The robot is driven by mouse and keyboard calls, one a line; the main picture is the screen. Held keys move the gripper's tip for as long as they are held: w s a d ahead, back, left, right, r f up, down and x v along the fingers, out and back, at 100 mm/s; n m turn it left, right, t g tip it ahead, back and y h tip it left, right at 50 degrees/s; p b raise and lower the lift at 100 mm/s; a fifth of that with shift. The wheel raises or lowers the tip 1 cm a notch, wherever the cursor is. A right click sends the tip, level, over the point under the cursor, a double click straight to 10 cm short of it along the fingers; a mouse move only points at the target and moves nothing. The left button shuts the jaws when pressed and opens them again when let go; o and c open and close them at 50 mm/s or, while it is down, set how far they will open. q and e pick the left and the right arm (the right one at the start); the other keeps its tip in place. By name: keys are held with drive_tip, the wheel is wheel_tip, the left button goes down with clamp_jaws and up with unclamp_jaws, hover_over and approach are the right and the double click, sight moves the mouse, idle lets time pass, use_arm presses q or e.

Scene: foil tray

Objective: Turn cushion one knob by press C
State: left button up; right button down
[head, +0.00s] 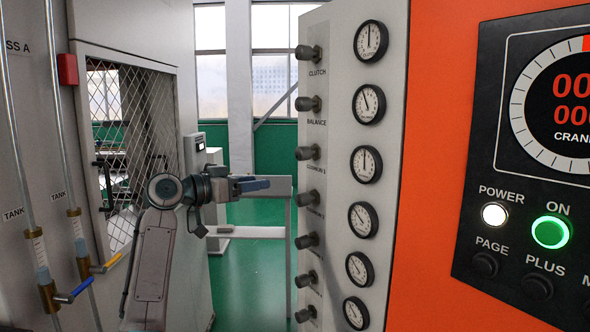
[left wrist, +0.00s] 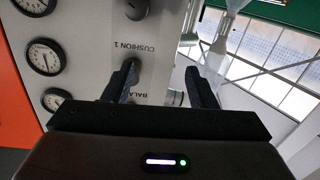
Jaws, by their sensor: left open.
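The cushion 1 knob (head: 307,152) is the third grey knob down on the white panel, above its "CUSHION 1" label. In the head view my left gripper (head: 262,184) is left of the panel, its fingers pointing toward it, a little below the knob and apart from it. In the left wrist view the open, empty gripper (left wrist: 163,85) faces the panel, which appears upside down. There the cushion 1 knob (left wrist: 135,66) is just beyond the left-hand finger, partly hidden by it. My right gripper is in neither view. No press C sign shows.
The panel (head: 340,20) has several similar knobs, including the balance knob (head: 308,103) above, and a column of gauges (head: 366,164). An orange cabinet (head: 440,120) with a black control panel stands at right. A mesh window (head: 125,150) and tank pipes are at left.

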use_arm(q)
drive_tip(key=m+h, duration=0.1)
drive_tip(key=m, duration=0.1)
approach(297, 154)
drive_tip(key=a, duration=0.1)
drive_tip(key=shift+g, duration=0.4)
drive_tip(key=p+x, duration=0.1)
drive_tip(key=x, duration=0.2)
drive_tip(key=p+x, duration=0.2)
drive_tip(key=x, duration=0.1)
drive_tip(key=p+x, duration=0.1)
drive_tip(key=x, duration=0.2)
drive_tip(key=shift+s+d+r, duration=0.15)
drive_tip(key=shift+s+r, duration=0.05)
drive_tip(key=shift+r, duration=0.1)
drive_tip(key=shift+w+d+f+p, duration=0.15)
drive_tip(key=shift+w+d+p, duration=0.2)
drive_tip(key=shift+d, duration=0.05)
drive_tip(key=c, duration=1)
